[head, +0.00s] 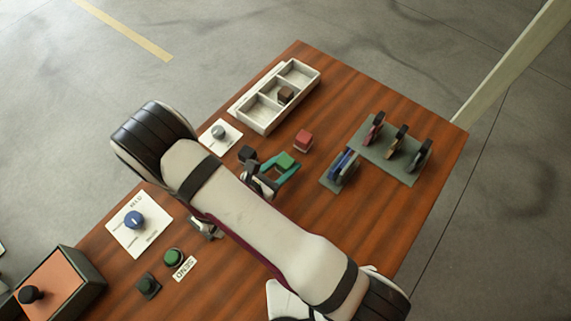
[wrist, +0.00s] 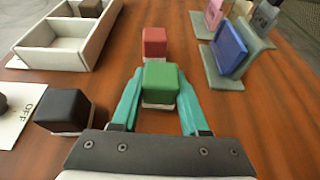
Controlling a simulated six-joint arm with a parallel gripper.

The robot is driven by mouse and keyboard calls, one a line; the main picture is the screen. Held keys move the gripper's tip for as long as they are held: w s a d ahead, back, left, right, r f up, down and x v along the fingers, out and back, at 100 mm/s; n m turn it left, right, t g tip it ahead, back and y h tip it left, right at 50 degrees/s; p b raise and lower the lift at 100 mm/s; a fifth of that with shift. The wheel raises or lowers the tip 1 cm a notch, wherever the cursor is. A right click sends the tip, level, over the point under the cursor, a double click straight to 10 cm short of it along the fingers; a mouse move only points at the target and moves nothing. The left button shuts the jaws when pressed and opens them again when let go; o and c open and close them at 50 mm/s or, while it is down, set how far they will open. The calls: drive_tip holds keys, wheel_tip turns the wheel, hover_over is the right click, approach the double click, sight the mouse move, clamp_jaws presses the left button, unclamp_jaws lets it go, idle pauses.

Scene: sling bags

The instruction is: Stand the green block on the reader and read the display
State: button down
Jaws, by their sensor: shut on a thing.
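The green block (head: 284,160) sits between the teal fingers of my gripper (head: 281,168), near the middle of the table. In the wrist view the green block (wrist: 160,83) is upright on a pale base, and the gripper (wrist: 158,92) is shut on it from both sides. I cannot tell whether its base touches the table. I cannot make out a reader or a display with certainty; my arm covers part of the table.
A red block (head: 303,140) and a black block (head: 248,153) stand close by. A white tray (head: 263,126) holds a brown block (head: 286,95). Upright coloured plates stand in a green rack (head: 398,172). A blue knob (head: 134,219) and green button (head: 173,257) are at lower left.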

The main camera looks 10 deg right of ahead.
sight(285, 161)
wheel_tip(285, 161, up, 9)
drive_tip(key=shift+f, duration=0.15)
drive_tip(key=shift+w+a, duration=0.1)
drive_tip(key=w+a+r+n+t+y, duration=0.1)
drive_tip(key=w+a+n+t+y, duration=0.1)
drive_tip(key=a+n+y, duration=0.4)
drive_tip(key=w+a+r+n+t+y, duration=0.2)
drive_tip(key=a+n+y, duration=0.1)
drive_tip(key=a, duration=0.5)
drive_tip(key=shift+y, duration=0.3)
drive_tip(key=a+f, duration=0.2)
drive_tip(key=a, duration=0.2)
drive_tip(key=s+a+f, duration=0.1)
drive_tip(key=a+f, duration=0.1)
drive_tip(key=a, duration=0.2)
drive_tip(key=s+a+f, duration=0.1)
drive_tip(key=a+f, duration=0.2)
drive_tip(key=a, duration=0.1)
drive_tip(key=shift+s, duration=0.1)
wheel_tip(285, 161, down, 4)
drive_tip(key=shift+a+f, duration=0.1)
drive_tip(key=shift+f, duration=0.15)
drive_tip(key=shift+c, duration=2.1)
unclamp_jaws()
